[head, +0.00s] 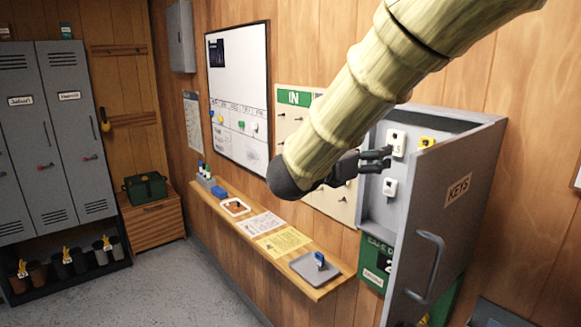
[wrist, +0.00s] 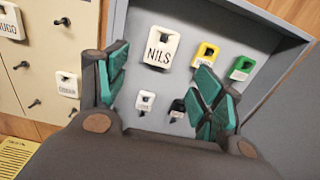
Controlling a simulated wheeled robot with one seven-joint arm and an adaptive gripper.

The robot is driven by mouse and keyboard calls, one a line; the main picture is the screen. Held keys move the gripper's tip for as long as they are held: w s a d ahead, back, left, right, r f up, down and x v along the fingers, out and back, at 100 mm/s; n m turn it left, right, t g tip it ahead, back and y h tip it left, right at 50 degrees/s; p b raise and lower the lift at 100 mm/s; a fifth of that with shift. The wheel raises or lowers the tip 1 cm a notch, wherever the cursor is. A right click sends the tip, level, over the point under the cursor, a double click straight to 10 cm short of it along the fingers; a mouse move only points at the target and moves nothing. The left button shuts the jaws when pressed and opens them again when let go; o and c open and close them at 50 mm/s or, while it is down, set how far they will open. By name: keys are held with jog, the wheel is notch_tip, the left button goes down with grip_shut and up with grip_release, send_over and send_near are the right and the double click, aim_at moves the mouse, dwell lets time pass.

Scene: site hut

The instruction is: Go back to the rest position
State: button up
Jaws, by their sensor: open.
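My gripper (head: 376,159) is at the open key cabinet (head: 377,213) on the right of the head view. In the wrist view its two green-padded fingers (wrist: 157,92) are spread apart with nothing between them. Beyond them a white tag marked NILS (wrist: 159,47) hangs on the cabinet's back panel.
The cabinet door (head: 449,213) marked KEYS stands open at the right. A narrow wooden shelf (head: 215,205) below holds papers and a grey tray (head: 303,269) with a blue item (head: 319,259). The IN board (head: 291,126) is left of the cabinet. The grey floor (head: 165,280) at left is clear.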

aim_at(394, 144)
jog(key=x, duration=0.9)
jog(key=shift+f, duration=0.1)
dwell(0.3)
jog(key=v, duration=1.2)
jog(key=x, duration=0.4)
jog(key=p+x, duration=0.1)
jog(key=x, duration=0.3)
jog(key=r+p+x, duration=0.1)
jog(key=x, duration=0.3)
jog(key=shift+s+a+f+p, duration=0.15)
jog(key=shift+a+f+p, duration=0.1)
jog(key=shift+p, duration=0.3)
jog(key=shift+s+d, duration=0.1)
